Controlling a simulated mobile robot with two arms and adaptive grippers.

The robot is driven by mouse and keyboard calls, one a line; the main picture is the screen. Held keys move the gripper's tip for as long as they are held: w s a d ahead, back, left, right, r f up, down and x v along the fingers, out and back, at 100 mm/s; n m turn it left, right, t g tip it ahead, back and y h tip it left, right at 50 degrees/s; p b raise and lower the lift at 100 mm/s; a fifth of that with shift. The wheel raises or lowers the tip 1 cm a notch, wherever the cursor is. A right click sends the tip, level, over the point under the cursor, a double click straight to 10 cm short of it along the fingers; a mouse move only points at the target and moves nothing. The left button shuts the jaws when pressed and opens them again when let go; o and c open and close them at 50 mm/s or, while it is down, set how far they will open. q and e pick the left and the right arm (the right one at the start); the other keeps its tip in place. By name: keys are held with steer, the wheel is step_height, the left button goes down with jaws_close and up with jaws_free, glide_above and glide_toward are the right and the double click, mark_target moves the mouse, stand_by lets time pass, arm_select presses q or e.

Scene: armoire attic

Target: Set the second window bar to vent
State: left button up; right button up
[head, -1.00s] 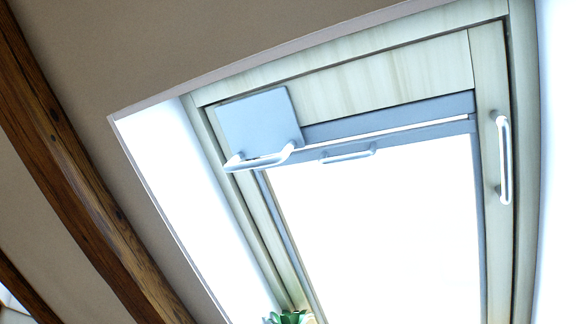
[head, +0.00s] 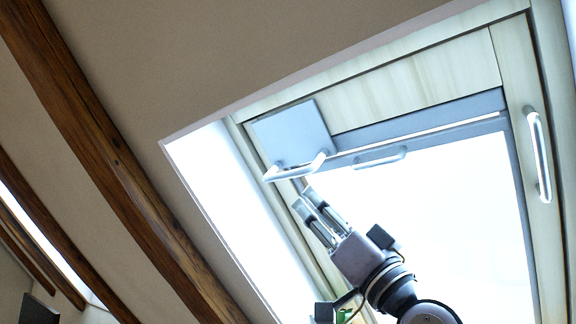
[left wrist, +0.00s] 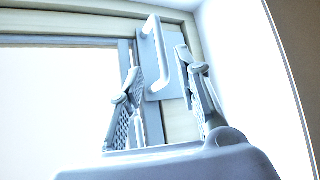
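A pale bar handle (head: 296,168) sits on a grey plate (head: 291,132) at the upper left corner of the roof window. It also shows in the left wrist view as a white bar (left wrist: 154,52). Another bar (head: 540,155) runs along the right side of the window frame. My left gripper (head: 305,196) is just below the left bar, its fingers pointing up towards it. In the left wrist view the fingers are apart, with the bar and plate beyond the gap between them. I see no contact with the bar. My right gripper is out of view.
A small grey handle (head: 380,158) is on the blind rail at the window's top. The bright pane fills the middle of the opening. Dark wooden beams (head: 110,155) cross the sloped ceiling at the left.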

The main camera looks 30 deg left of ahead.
mark_target(287, 175)
arm_select(q)
steer(key=p+x, duration=0.4)
steer(key=x, duration=0.6)
steer(key=shift+r, duration=0.15)
steer(key=shift+w+a+r+p, duration=0.15)
steer(key=shift+a+r+p, duration=0.15)
steer(key=shift+a+p, duration=0.1)
steer(key=shift+c, duration=0.2)
jaws_close()
